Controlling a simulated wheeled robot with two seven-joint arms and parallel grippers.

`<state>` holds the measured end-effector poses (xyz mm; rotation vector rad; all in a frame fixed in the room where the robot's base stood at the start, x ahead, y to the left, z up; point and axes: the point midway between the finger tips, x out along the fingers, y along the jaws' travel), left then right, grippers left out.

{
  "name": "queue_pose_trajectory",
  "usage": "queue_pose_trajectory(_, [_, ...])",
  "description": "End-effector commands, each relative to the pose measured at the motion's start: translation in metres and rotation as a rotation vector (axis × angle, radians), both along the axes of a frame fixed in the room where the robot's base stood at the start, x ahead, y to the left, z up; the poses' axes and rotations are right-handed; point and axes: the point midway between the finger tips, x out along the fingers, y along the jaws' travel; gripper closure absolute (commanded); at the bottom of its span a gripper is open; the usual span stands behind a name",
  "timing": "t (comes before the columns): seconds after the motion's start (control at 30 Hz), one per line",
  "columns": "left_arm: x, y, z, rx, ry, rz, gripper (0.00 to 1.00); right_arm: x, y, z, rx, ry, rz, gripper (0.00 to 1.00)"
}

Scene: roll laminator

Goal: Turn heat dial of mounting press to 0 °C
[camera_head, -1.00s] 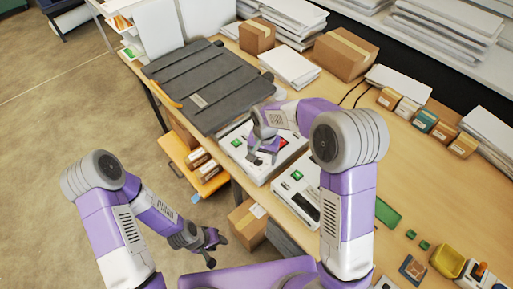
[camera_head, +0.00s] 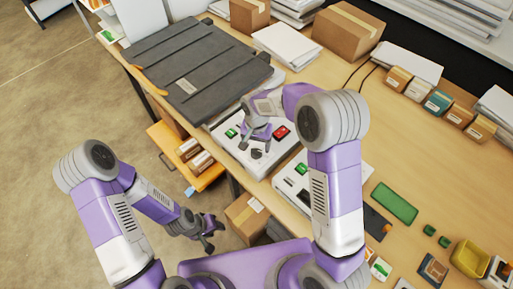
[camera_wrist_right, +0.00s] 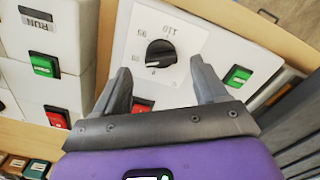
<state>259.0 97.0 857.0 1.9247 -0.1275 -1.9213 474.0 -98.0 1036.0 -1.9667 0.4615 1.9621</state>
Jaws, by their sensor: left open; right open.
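The mounting press has a dark grey ribbed lid (camera_head: 190,75) and a white control box (camera_head: 225,146) in front of it. Its black heat dial (camera_head: 256,154) is on the white panel. In the right wrist view, the dial (camera_wrist_right: 160,54) sits on a scale printed with 110 and 90, seen upside down; a pale mark shows at the knob's lower-left edge, near the 0. My right gripper (camera_head: 258,136) is open just behind and above the dial; its spread fingers (camera_wrist_right: 164,84) are apart from the knob. My left gripper (camera_head: 212,231) is open over the floor, left of the table.
A green switch (camera_head: 231,133) and a red switch (camera_head: 282,132) flank the dial. A second white device (camera_head: 294,178) stands close on the right. Cardboard boxes (camera_head: 348,29) and paper stacks (camera_head: 287,44) fill the table's back. An orange shelf (camera_head: 180,160) lies left below.

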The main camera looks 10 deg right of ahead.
Motion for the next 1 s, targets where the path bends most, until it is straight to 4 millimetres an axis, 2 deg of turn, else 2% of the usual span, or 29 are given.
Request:
queue_pose_trajectory(0.03, [0.000, 0.000, 0.000, 0.000, -0.001, 0.000, 0.57, -0.001, -0.001, -0.010, -0.001, 0.005, 0.000, 0.28])
queue_pose_trajectory(0.2, [0.000, 0.000, 0.000, 0.000, -0.001, 0.000, 0.57, 0.000, 0.000, -0.027, 0.000, 0.001, 0.001, 0.28])
queue_pose_trajectory(0.57, [0.000, 0.000, 0.000, 0.000, -0.001, 0.000, 0.57, 0.000, 0.000, -0.032, 0.000, 0.000, 0.000, 0.29])
queue_pose_trajectory(0.9, [0.000, 0.000, 0.000, 0.000, -0.001, 0.000, 0.57, 0.000, 0.000, -0.032, 0.000, 0.000, 0.000, 0.81])
queue_pose_trajectory(1.0, [0.000, 0.000, 0.000, 0.000, -0.001, 0.000, 0.57, 0.000, 0.000, -0.032, 0.000, 0.000, 0.001, 0.84])
